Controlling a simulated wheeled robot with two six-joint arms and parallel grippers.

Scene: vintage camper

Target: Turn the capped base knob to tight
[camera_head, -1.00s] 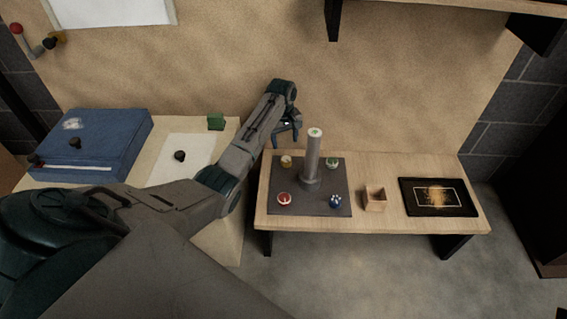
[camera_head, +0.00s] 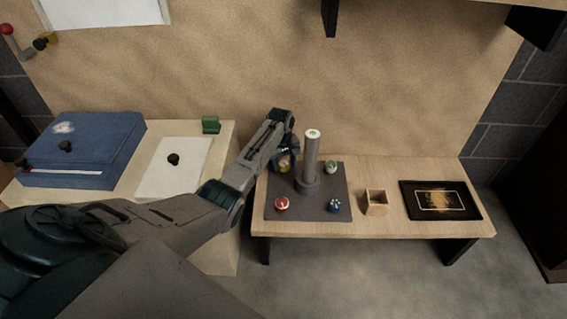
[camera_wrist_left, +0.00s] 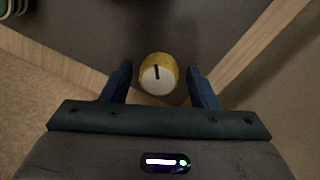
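A grey post (camera_head: 311,157) with a white-and-green top stands upright on a dark square plate (camera_head: 320,208). Knobs sit around it: a red-and-white one (camera_head: 281,204), a blue-and-white one (camera_head: 334,206) and a green-and-white one (camera_head: 331,167). A yellow knob (camera_wrist_left: 158,74) with a pale top and a short black line shows in the left wrist view. My left gripper (camera_head: 285,162) is down at this knob, at the plate's back left. Its fingers are open, one on each side of the knob, with gaps visible. I cannot tell which knob is the capped base one. My right gripper is not in view.
The wooden bench (camera_head: 420,228) also holds a small open wooden box (camera_head: 377,203) and a black panel (camera_head: 440,201) on the right. A blue case (camera_head: 84,151) and a white board (camera_head: 175,168) with a dark knob lie on the left table. The post stands close to my left gripper.

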